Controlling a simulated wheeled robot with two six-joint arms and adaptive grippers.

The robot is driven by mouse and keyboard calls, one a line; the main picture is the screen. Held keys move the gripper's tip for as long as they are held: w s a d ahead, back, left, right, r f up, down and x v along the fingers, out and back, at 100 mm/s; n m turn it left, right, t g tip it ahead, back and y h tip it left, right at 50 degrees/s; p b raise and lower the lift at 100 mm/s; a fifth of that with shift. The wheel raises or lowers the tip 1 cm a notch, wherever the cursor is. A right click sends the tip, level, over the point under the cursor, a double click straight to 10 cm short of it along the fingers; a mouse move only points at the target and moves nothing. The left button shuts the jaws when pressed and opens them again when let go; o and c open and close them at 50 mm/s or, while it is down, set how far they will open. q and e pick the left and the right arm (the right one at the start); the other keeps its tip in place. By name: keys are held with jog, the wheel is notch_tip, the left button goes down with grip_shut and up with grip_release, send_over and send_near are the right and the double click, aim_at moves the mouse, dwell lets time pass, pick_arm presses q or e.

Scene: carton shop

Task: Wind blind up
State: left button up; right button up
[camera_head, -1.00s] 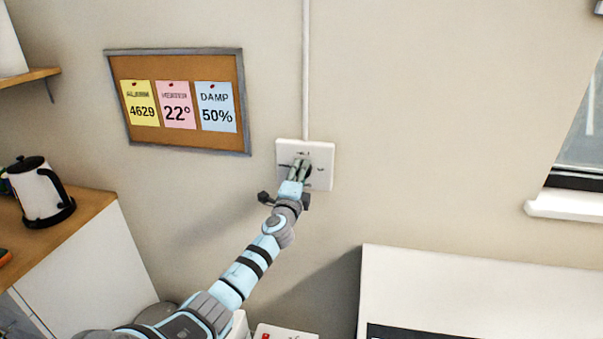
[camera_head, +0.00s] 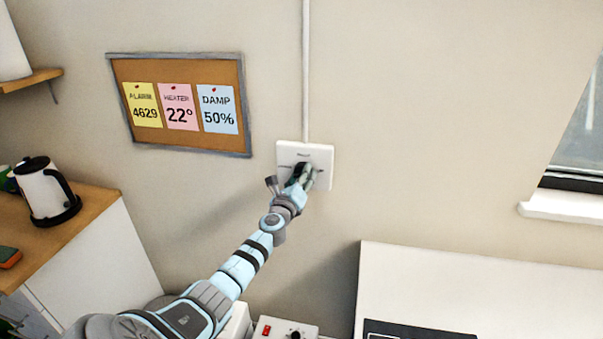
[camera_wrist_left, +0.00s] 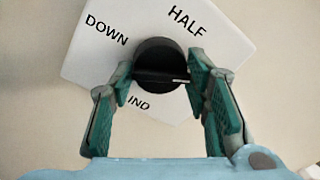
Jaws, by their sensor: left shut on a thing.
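The white wall plate (camera_head: 325,155) carries a round black knob (camera_wrist_left: 158,52). The left wrist view shows the plate tilted, with DOWN at upper left, HALF at upper right and part of a word, "IND", below. My left gripper (camera_head: 303,174) is at the plate, its fingers on either side of the knob's bar; in the left wrist view, the gripper (camera_wrist_left: 163,82) is shut on it. The white mark on the bar points right in that view, toward the right finger, which hides that part of the plate. My right gripper is not in view.
A cork board (camera_head: 180,75) with three notes hangs left of the plate. A kettle (camera_head: 42,190) stands on the counter at left. A white panel (camera_head: 450,285) is at lower right, below a window sill (camera_head: 565,206). A box with a red switch (camera_head: 285,329) sits below.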

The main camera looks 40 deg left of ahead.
pick_arm(q)
jog(key=m+p, duration=0.1)
jog(key=m, duration=0.3)
jog(key=shift+a+r+m+p, duration=0.1)
jog(key=shift+r+m+p, duration=0.05)
jog(key=shift+m+p, duration=0.2)
jog(key=shift+m, duration=0.25)
jog(key=o, duration=1.2)
jog(key=shift+c, duration=0.2)
jog(key=shift+s, duration=0.1)
jog(key=v, duration=1.1)
jog(key=shift+s, duration=0.35)
